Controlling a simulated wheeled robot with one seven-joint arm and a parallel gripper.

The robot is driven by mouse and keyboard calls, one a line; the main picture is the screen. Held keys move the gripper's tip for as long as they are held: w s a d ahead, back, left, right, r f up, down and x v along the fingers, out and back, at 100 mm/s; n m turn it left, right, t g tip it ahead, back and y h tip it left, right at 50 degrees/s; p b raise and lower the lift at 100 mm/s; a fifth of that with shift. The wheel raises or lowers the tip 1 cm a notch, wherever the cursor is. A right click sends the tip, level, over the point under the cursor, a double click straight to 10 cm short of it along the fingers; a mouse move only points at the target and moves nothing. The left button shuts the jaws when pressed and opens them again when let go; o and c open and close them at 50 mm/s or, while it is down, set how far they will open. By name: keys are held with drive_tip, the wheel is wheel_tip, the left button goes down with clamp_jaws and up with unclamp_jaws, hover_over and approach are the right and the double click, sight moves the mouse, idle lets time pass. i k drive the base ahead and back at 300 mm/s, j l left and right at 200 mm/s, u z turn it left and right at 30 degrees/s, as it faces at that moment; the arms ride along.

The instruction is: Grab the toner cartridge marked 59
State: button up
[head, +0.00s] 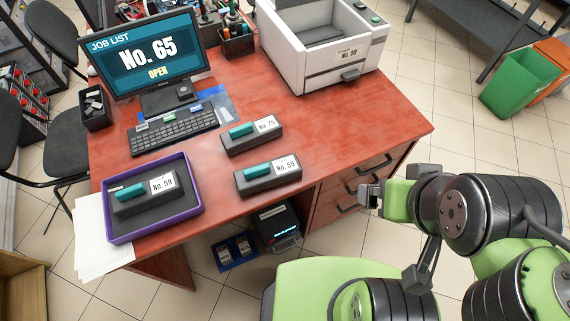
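A dark toner cartridge with a teal strip and a label reading No.59 (267,180) lies on the red-brown desk near its front edge. A second cartridge labelled No.59 (146,197) lies in a purple-rimmed tray (196,203) at the desk's left. A third cartridge, labelled No.75 (252,138), lies just behind the first. My gripper (369,191) is in front of the desk's drawers, to the right of the cartridges and apart from them. It looks empty; its fingers are too small to tell whether they are open.
The desk (330,135) has clear room right of the cartridges. A white printer (320,50) labelled No.59 stands at the back. White papers (92,235) overhang the left edge. A green bin (520,82) stands right.

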sight(268, 173)
drive_tip(key=l+u, duration=0.1)
drive_tip(key=u, duration=0.35)
drive_tip(key=l+u, duration=0.1)
drive_tip(key=u, duration=0.35)
drive_tip(key=l+u, duration=0.1)
drive_tip(key=u, duration=0.35)
drive_tip(key=l+u, duration=0.1)
drive_tip(key=u, duration=0.4)
drive_tip(key=l+u, duration=0.1)
drive_tip(key=u, duration=0.35)
drive_tip(key=l+u, duration=0.1)
drive_tip(key=u, duration=0.35)
drive_tip(key=k+j, duration=0.05)
